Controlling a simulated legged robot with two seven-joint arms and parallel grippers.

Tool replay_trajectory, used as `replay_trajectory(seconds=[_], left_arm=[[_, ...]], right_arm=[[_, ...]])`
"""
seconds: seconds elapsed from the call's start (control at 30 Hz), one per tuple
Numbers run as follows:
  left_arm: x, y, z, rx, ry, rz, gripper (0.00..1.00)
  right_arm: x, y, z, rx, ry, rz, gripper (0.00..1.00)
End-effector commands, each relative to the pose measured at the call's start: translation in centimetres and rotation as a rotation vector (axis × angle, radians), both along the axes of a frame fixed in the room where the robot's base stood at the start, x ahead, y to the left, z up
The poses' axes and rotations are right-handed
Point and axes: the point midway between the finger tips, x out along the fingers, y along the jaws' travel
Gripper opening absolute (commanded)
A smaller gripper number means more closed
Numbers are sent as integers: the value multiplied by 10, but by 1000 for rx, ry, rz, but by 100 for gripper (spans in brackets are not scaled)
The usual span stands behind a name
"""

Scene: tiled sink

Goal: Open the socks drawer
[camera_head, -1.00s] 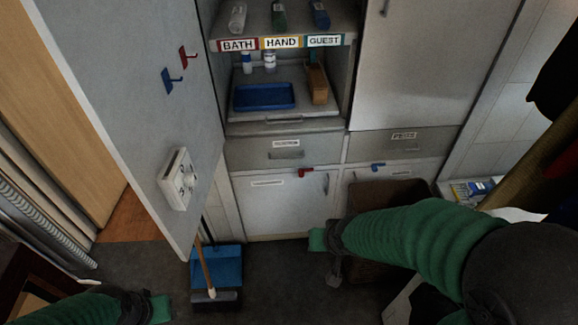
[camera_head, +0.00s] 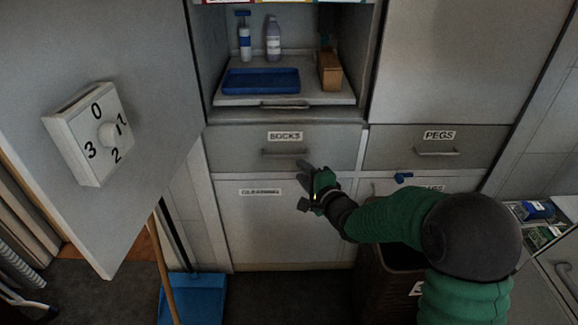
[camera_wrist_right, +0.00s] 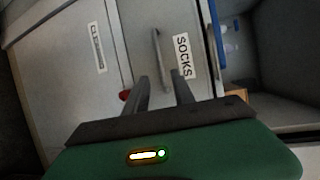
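The socks drawer (camera_head: 230,150) is a grey front with a "SOCKS" label (camera_head: 285,136) and a horizontal bar handle (camera_head: 286,153). It looks closed, flush with the cabinet. In the right wrist view the drawer handle (camera_wrist_right: 157,60) and the label (camera_wrist_right: 183,56) lie just beyond the fingertips. My right gripper (camera_head: 304,184) is in front of the drawer's lower right corner, below and right of the handle. In the wrist view its two fingers (camera_wrist_right: 161,82) stand apart with nothing between them, apart from the handle. My left gripper is out of view.
A pegs drawer (camera_head: 385,150) is to the right. A cleaning door (camera_head: 275,225) is below. An open shelf above holds a blue tray (camera_head: 261,81) and bottles. A door with a dial (camera_head: 90,130) stands at left. A brown bin (camera_head: 385,298) and blue dustpan (camera_head: 192,300) are on the floor.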

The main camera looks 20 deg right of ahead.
Motion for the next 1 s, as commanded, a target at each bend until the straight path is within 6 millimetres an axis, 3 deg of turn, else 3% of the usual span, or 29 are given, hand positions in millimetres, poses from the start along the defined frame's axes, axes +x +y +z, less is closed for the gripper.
replay_trajectory(seconds=[0.03,0.2,0.4,0.73,1.0], left_arm=[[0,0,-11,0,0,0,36],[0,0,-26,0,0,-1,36],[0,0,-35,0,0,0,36],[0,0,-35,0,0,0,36],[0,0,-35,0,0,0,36]], right_arm=[[14,3,-8,1,-2,2,30],[56,7,-16,-2,-1,1,30],[87,12,-20,-1,1,0,30],[94,11,-18,-2,1,-1,30],[94,12,-18,-2,1,-1,0]])
